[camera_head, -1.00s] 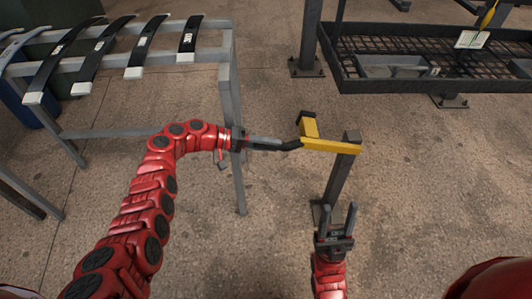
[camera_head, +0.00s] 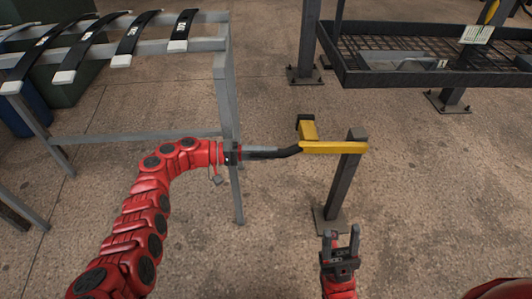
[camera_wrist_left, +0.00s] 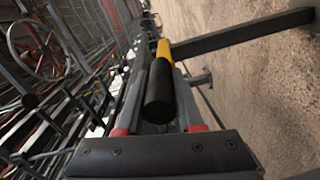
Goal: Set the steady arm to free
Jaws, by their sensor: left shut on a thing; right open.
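The steady arm (camera_head: 333,147) is a yellow bar on top of a short dark grey post (camera_head: 345,178). It points left from the post, with a yellow stub and black end at its far side and a black handle (camera_head: 290,152) at its left end. My left gripper (camera_head: 272,153) is shut on that handle, reaching in from the left. In the left wrist view, the black handle (camera_wrist_left: 159,92) lies between the fingers of my left gripper (camera_wrist_left: 160,75), with the yellow bar (camera_wrist_left: 163,48) beyond. My right gripper (camera_head: 341,243) is open and empty, in front of the post base.
A grey metal rack (camera_head: 225,100) with several black leaf springs (camera_head: 132,40) stands at the left; its leg is close behind my left wrist. A dark mesh tray (camera_head: 440,70) on posts is at the back right. The concrete floor right of the post is clear.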

